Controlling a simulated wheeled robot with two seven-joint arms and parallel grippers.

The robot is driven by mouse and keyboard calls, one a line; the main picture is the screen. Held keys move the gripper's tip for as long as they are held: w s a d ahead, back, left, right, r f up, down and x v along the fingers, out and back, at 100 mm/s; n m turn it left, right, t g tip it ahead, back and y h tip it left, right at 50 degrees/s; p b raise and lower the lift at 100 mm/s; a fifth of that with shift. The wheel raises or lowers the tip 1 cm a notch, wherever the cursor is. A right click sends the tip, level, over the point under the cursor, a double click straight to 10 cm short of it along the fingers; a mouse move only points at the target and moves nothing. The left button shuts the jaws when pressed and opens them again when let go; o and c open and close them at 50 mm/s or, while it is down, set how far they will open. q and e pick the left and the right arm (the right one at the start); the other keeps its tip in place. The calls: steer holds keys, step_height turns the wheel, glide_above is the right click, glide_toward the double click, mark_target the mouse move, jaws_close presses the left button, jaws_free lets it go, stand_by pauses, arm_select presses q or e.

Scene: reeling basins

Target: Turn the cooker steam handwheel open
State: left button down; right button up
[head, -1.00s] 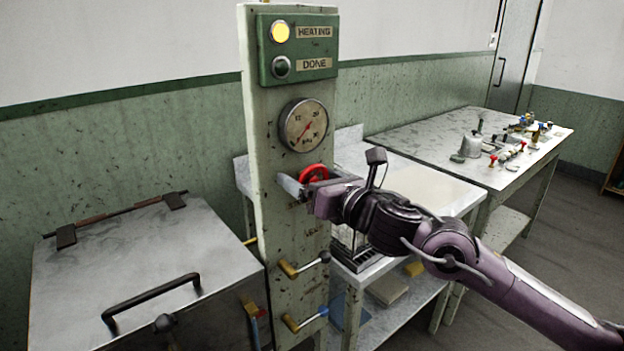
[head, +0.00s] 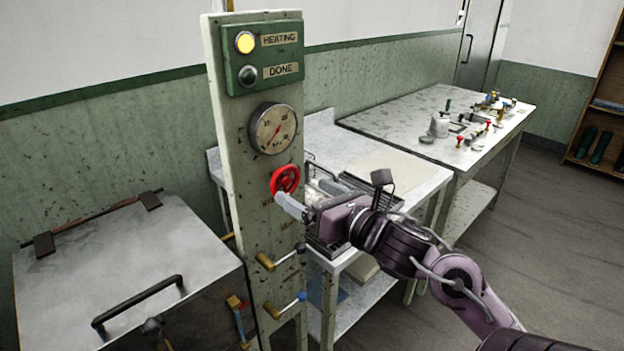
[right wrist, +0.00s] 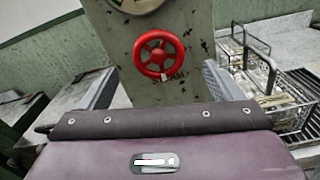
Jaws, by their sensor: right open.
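The red steam handwheel (head: 286,179) sits on the front of the upright green-grey panel (head: 232,130), below the pressure gauge. In the right wrist view the handwheel (right wrist: 158,55) shows whole, with spokes and a light mark low on the rim. My right gripper (head: 290,206) is open, just below and in front of the wheel. A pale finger overlaps the wheel's lower edge in the head view. In the wrist view no finger is seen closed on the rim; I cannot tell whether any touches. My left gripper is not in view.
The gauge (head: 273,129) and the lit yellow HEATING lamp (head: 245,42) are above the wheel. Two lever valves (head: 280,257) are below. A lidded metal cooker (head: 110,270) stands left. A wire basket and rack (head: 340,190) stand on the bench behind my gripper.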

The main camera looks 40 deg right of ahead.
steer(key=shift+s+a+r+p, duration=0.1)
steer(key=shift+s+r+p, duration=0.05)
steer(key=shift+s+p, duration=0.2)
stand_by(0.3)
steer(key=shift+w, duration=0.1)
